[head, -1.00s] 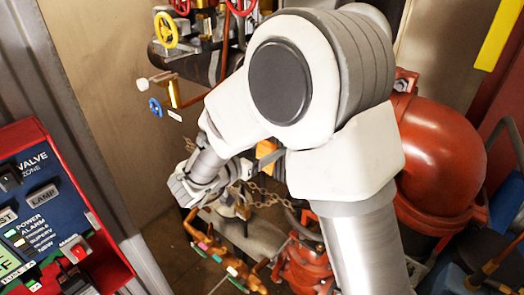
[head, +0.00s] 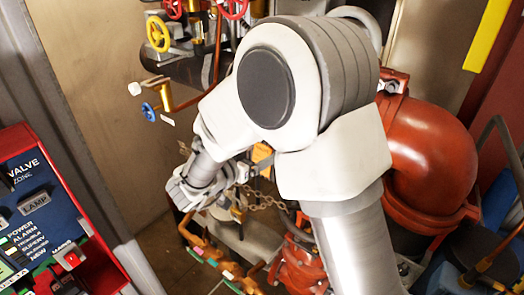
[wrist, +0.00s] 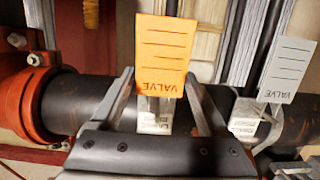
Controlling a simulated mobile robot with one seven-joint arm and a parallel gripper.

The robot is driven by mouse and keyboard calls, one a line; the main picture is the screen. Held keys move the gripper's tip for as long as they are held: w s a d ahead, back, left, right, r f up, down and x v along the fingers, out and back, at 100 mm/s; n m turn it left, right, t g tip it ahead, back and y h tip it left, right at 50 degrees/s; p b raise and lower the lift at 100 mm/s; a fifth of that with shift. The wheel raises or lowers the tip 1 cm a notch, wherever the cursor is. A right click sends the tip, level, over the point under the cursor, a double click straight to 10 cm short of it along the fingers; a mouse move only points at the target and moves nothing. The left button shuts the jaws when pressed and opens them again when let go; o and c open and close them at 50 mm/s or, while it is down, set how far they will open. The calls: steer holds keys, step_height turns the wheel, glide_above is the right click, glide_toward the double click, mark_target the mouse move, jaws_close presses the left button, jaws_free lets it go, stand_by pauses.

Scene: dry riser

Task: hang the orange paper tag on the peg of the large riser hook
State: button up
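The orange paper tag (wrist: 164,57), printed VALVE upside down, stands upright in the wrist view just above a pale labelled block (wrist: 155,115). My gripper (wrist: 160,80) has its two fingers spread apart, one on each side of the tag's lower end. I cannot tell whether either finger touches the tag. In the head view my gripper (head: 185,195) is small, beside a chain. I cannot make out the large riser hook or its peg for sure in either view.
A white VALVE tag (wrist: 288,70) stands to the right, near another pale block (wrist: 246,122). A dark pipe (wrist: 85,103) with an orange-red coupling (wrist: 32,100) runs behind the fingers. A red control panel (head: 50,220) is at left, a large red pipe elbow (head: 430,150) at right.

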steer(key=shift+o, duration=1.3)
steer(key=b+v, duration=0.1)
steer(key=v, duration=1.6)
steer(key=shift+s+b, duration=0.25)
steer(key=shift+b, duration=0.1)
steer(key=shift+a, duration=0.15)
